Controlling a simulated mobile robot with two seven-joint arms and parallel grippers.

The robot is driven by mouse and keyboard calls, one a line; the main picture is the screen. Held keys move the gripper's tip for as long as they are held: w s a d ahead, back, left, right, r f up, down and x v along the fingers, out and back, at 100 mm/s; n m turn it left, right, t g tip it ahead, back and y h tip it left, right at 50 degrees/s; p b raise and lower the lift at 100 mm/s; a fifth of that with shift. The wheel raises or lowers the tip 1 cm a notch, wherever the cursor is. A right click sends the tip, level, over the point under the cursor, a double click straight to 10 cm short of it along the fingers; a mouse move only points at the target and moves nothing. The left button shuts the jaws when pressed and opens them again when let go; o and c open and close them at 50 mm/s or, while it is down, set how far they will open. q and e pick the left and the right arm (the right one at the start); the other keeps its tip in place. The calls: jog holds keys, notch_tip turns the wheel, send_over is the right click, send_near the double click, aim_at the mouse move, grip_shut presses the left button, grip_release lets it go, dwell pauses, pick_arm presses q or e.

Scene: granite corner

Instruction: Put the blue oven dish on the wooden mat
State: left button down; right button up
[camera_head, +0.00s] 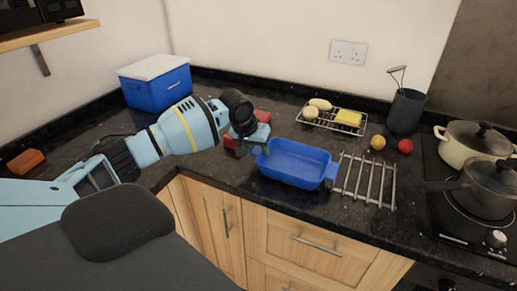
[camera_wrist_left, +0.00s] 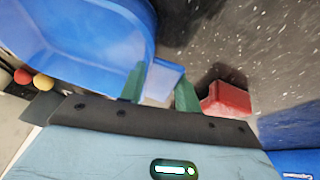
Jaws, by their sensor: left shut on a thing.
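The blue oven dish (camera_head: 297,172) is upright and empty at the front middle of the dark counter. Whether it rests on the counter or hangs just above it, I cannot tell. My left gripper (camera_head: 257,147) is shut on the handle at its left end. The wrist view shows the green fingers (camera_wrist_left: 160,92) either side of the handle of the dish (camera_wrist_left: 85,35). The slatted mat (camera_head: 367,181) lies flat and bare just right of the dish. The dish's right handle comes close to the mat's left slat. My right gripper is not in view.
A wire rack (camera_head: 325,124) with food, yellow (camera_head: 378,142) and red (camera_head: 405,146) balls stand behind the mat. Pots (camera_head: 487,188) are on the hob at right; a blue cooler (camera_head: 158,88) is at back left.

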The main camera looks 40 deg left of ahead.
pick_arm(q)
jog(key=shift+r, duration=0.15)
jog(key=c, duration=1)
grip_release()
jog(key=shift+p+v, duration=0.7)
jog(key=shift+v, duration=5.2)
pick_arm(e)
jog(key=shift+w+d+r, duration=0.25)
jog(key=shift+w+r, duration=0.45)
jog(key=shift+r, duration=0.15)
